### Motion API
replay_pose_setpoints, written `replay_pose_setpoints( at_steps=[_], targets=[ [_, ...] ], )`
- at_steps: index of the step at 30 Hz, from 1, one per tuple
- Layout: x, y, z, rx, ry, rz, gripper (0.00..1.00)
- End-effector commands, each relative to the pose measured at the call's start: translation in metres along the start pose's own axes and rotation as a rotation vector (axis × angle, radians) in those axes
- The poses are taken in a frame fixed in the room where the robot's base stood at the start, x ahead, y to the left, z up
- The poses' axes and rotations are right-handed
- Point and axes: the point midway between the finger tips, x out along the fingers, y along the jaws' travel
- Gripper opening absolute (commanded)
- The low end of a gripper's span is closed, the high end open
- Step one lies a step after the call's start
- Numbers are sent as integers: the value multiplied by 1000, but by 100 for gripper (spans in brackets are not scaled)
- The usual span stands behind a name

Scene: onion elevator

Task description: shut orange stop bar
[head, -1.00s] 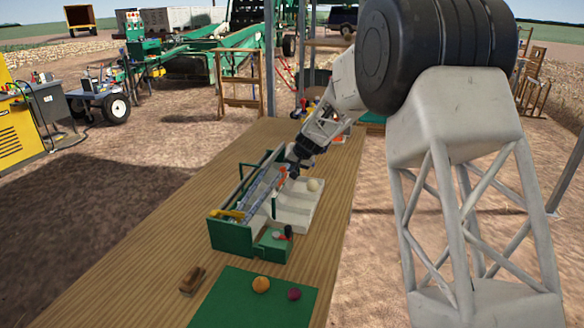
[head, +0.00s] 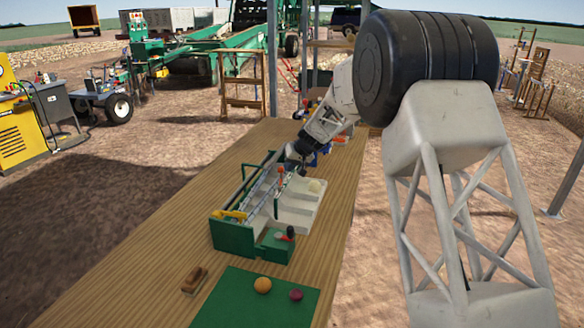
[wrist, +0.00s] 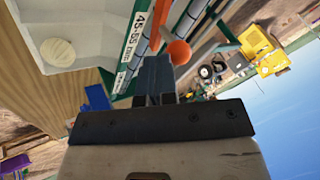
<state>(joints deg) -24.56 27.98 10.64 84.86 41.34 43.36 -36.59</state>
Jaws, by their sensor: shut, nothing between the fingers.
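The orange stop bar shows as a round orange knob (wrist: 179,51) on a thin grey bar in the wrist view. In the head view the knob (head: 280,171) stands over the far part of the green elevator (head: 233,240). My gripper (wrist: 159,62) is shut and empty, its fingertips just left of the knob; whether they touch it I cannot tell. In the head view my gripper (head: 291,164) is at the elevator's far end, partly hidden by its own wrist.
A pale onion (head: 315,186) sits in the white tray (head: 293,219) right of the channel. A brush (head: 194,281) and a green mat (head: 240,305) with two onions lie nearer. The table's left side is clear.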

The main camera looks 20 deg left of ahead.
Motion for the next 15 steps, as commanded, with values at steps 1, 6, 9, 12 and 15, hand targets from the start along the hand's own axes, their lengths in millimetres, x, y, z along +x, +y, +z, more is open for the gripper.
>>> replay_pose_setpoints(
  at_steps=[1,6,9,12,15],
  targets=[
    [3,-1,-2,-34,-17,-17,0],
    [10,-9,-8,-167,-81,-80,0],
    [13,-14,-11,-246,-118,-117,0],
    [16,-19,-13,-325,-156,-153,0],
    [20,-25,-14,-400,-191,-188,0]
  ],
)
